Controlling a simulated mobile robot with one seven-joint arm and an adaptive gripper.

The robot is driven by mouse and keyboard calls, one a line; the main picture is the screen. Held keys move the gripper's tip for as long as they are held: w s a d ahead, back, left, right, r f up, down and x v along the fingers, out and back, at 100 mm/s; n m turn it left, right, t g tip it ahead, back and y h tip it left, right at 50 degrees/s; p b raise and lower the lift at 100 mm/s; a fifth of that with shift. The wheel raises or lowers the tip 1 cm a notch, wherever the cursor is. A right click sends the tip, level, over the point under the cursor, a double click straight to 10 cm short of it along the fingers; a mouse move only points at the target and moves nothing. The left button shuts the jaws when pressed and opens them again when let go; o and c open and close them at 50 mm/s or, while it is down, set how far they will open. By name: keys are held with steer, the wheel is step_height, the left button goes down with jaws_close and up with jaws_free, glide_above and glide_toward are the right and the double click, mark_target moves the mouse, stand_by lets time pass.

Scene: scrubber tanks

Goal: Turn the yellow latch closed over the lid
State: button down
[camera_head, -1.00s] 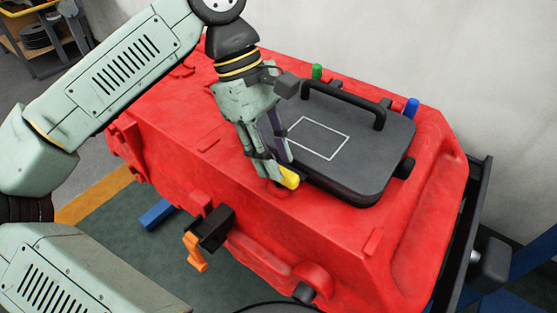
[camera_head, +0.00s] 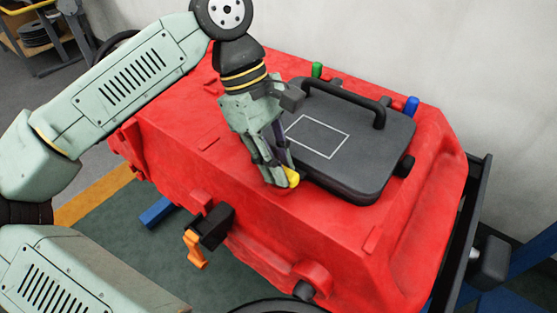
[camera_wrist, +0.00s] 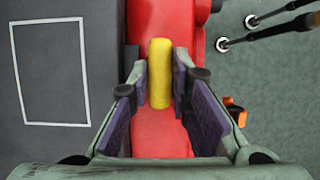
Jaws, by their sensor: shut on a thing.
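The yellow latch (camera_head: 292,177) sits on the red tank top at the near left edge of the dark grey lid (camera_head: 355,165). It also shows in the wrist view as an upright yellow bar (camera_wrist: 160,74), beside the lid (camera_wrist: 100,60) rather than over it. My gripper (camera_head: 284,180) is shut on the latch, its fingers on either side of it. In the wrist view the fingertips (camera_wrist: 160,88) flank the lower part of the latch. The lid lies flat, with a black handle (camera_head: 345,100) and a white outlined rectangle. The latch's base is hidden by my fingers.
The red tank (camera_head: 330,225) fills the middle. Green (camera_head: 317,70) and blue (camera_head: 411,106) latches stand behind the lid. An orange handle on a black valve (camera_head: 196,248) juts from the near side. A grey wall is behind.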

steer(key=shift+f+n+b, duration=0.1)
steer(key=shift+n+b, duration=0.3)
steer(key=shift+b, duration=0.15)
steer(key=shift+t+b, duration=0.3)
steer(key=shift+b, duration=0.05)
steer(key=n+b, duration=0.2)
steer(key=shift+s+f+n+t+h, duration=0.1)
steer(key=shift+f+n+t+h, duration=0.05)
steer(key=shift+n+t+h, duration=0.2)
steer(key=n+t+b, duration=0.2)
steer(key=n+b, duration=0.2)
steer(key=n, duration=0.1)
steer(key=shift+s+n+b, duration=0.1)
steer(key=shift+n+b, duration=0.15)
steer(key=shift+b, duration=0.15)
steer(key=n+t+b, duration=0.2)
steer(key=n, duration=0.2)
steer(key=shift+s+n, duration=0.1)
steer(key=shift+n, duration=0.2)
steer(key=n, duration=0.1)
steer(key=n+y+b, duration=0.1)
steer(key=n+t+b, duration=0.1)
steer(key=n, duration=0.1)
steer(key=shift+s+r+y, duration=0.1)
steer(key=shift+r+y, duration=0.15)
steer(key=shift+y, duration=0.1)
steer(key=shift+d+n, duration=0.1)
steer(key=shift+n, duration=0.2)
steer(key=c, duration=1.8)
jaws_free()
